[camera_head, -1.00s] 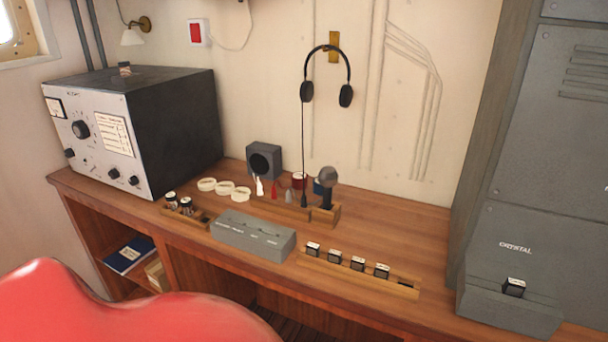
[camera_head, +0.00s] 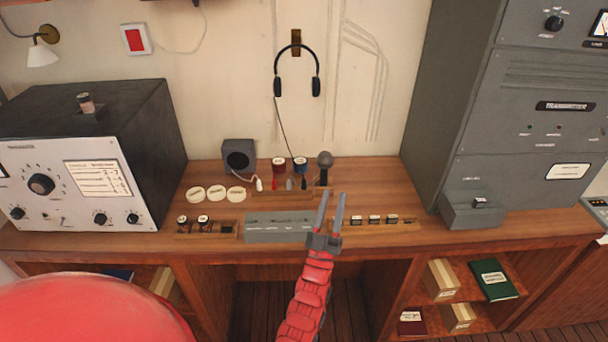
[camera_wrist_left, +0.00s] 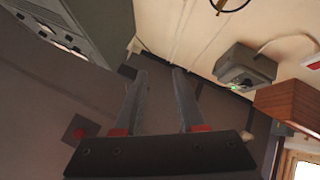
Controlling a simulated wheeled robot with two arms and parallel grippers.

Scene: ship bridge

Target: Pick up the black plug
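The black plug (camera_head: 303,184) stands in the back wooden rack (camera_head: 270,193), at the lower end of the thin cord from the headphones (camera_head: 297,72). It is small in the head view. Grey, red and white plugs stand to its left. My left gripper (camera_head: 332,194) reaches in from the bottom, in front of the desk's middle. Its two fingers point up and lie apart with nothing between them. In the picture its tips are right of and slightly below the plug. The left wrist view also shows the open fingers (camera_wrist_left: 160,72); I cannot make out the plug there.
A microphone (camera_head: 325,162) stands just right of the plug. A long grey box (camera_head: 279,229) and a wooden row of small blocks (camera_head: 405,225) lie along the front. A speaker (camera_head: 239,156) is behind left. Large cabinets flank the desk; its right part has free room.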

